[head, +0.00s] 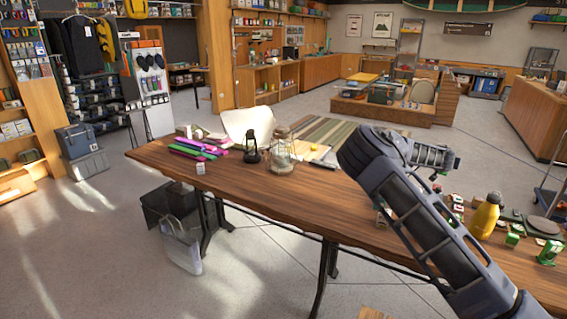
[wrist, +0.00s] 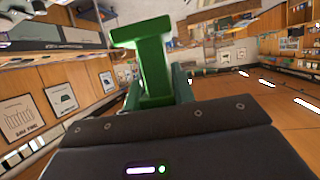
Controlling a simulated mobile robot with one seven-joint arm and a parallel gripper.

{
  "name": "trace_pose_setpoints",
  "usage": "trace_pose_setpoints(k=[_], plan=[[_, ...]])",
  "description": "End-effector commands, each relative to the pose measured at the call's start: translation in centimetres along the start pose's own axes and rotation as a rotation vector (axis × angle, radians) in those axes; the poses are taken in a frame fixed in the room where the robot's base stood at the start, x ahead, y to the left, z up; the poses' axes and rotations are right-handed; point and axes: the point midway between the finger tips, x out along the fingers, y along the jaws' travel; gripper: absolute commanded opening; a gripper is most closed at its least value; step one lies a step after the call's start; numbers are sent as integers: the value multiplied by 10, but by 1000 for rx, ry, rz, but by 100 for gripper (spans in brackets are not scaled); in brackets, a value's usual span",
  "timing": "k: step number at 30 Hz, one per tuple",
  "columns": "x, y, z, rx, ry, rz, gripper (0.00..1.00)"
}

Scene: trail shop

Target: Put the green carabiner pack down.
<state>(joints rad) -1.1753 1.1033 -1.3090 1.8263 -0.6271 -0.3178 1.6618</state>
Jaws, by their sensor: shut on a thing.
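The green carabiner pack (wrist: 153,62) stands between the two fingers of my gripper (wrist: 158,90) in the wrist view. My gripper is shut on it. Its wide top edge reaches beyond the fingertips, and its lower part is hidden by the gripper body. In the head view my arm reaches over the right part of the wooden table (head: 250,195). The pack is too small and too covered to make out clearly there.
A yellow bottle (head: 485,216), green-and-white boxes (head: 549,252) and several small packs crowd the table's right end. A glass lantern (head: 281,155), a small black lantern (head: 251,150) and coloured bars (head: 193,149) stand farther left. The table's front middle is bare.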

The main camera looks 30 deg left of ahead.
Motion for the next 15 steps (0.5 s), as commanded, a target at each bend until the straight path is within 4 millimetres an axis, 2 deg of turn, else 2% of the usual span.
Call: trace_pose_setpoints(k=[8,15], plan=[[1,-70,7,-85,1,-222,0],[-6,-115,10,-142,1,-365,0]])
